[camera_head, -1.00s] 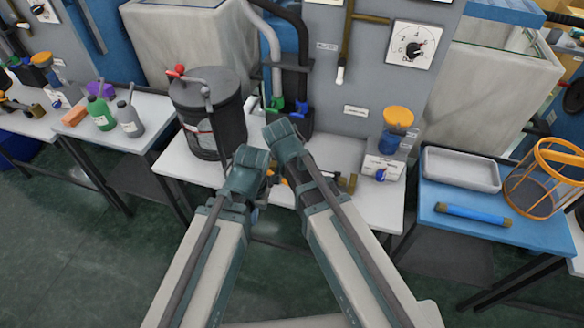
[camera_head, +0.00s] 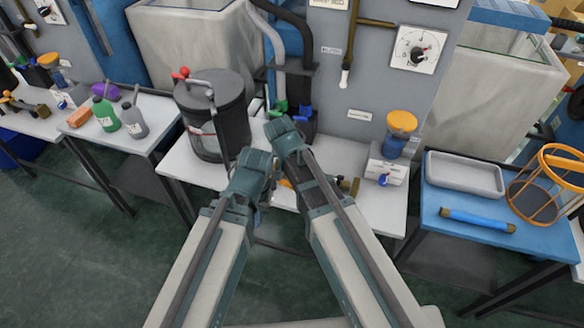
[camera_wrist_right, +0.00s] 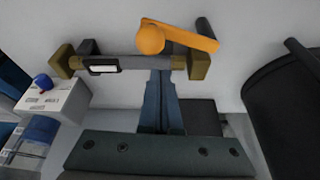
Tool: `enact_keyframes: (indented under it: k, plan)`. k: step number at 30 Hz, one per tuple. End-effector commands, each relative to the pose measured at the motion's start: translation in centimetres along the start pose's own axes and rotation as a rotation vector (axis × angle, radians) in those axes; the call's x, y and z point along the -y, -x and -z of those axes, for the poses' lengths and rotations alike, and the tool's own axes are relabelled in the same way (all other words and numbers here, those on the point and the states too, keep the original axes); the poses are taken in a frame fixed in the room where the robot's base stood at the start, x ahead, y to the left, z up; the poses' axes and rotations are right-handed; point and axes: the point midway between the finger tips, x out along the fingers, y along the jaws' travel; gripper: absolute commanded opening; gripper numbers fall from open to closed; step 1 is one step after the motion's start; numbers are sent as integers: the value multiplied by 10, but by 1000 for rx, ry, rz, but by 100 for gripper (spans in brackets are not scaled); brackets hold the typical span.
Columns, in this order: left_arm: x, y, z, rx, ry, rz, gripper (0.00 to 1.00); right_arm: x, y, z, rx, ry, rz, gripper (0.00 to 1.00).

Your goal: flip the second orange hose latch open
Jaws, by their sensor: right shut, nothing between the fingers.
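In the right wrist view an orange latch (camera_wrist_right: 178,38) with a round hub and flat lever lies at the right part of a grey hose fitting (camera_wrist_right: 128,64) with brass ends. The lever points right, lying along the fitting. My right gripper (camera_wrist_right: 160,78) is shut and empty, its fingertips at the fitting's lower edge, left of and below the latch. I cannot tell whether they touch it.
A black lidded drum (camera_head: 212,115) stands left on the white table (camera_head: 340,157). A small box with a blue knob (camera_head: 384,178) stands right, by an orange-topped filter (camera_head: 401,124). A blue table (camera_head: 465,232) holds a tray, blue tube and orange basket.

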Motion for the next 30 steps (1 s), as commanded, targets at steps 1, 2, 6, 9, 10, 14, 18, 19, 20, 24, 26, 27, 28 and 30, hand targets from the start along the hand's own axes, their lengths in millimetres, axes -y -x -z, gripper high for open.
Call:
enact_keyframes:
  k: [1,2,6,9,10,14,18,19,20,24,26,27,28,30]
  plan:
    - [0,2,0,0,0,0,0,1,0,8,0,-1,0,0]
    - [0,3,0,0,0,0,0,1,-1,11,0,-1,0,0]
    - [1,10,0,0,0,0,0,2,-1,33,0,0,1,0]
    - [3,31,-2,0,0,0,0,0,22,29,0,3,1,0]
    - [3,35,-2,0,0,0,0,0,27,29,0,3,1,0]
    - [5,56,-3,0,1,0,0,0,50,29,0,4,1,0]
    - [7,78,-4,0,1,0,0,0,73,29,0,3,1,0]
    - [8,82,-5,0,1,0,0,0,77,29,0,3,1,0]
    - [8,86,-5,0,1,0,0,0,81,28,0,3,1,0]
    - [9,98,-6,0,1,0,0,0,94,28,0,2,1,0]
    - [10,100,-6,0,1,0,0,0,97,27,0,2,1,0]
    - [10,100,-6,0,1,0,0,0,97,27,0,2,1,0]
    - [10,100,-6,0,1,0,0,0,97,27,0,2,1,0]
    - [10,99,-6,0,1,0,0,0,97,27,0,2,1,0]
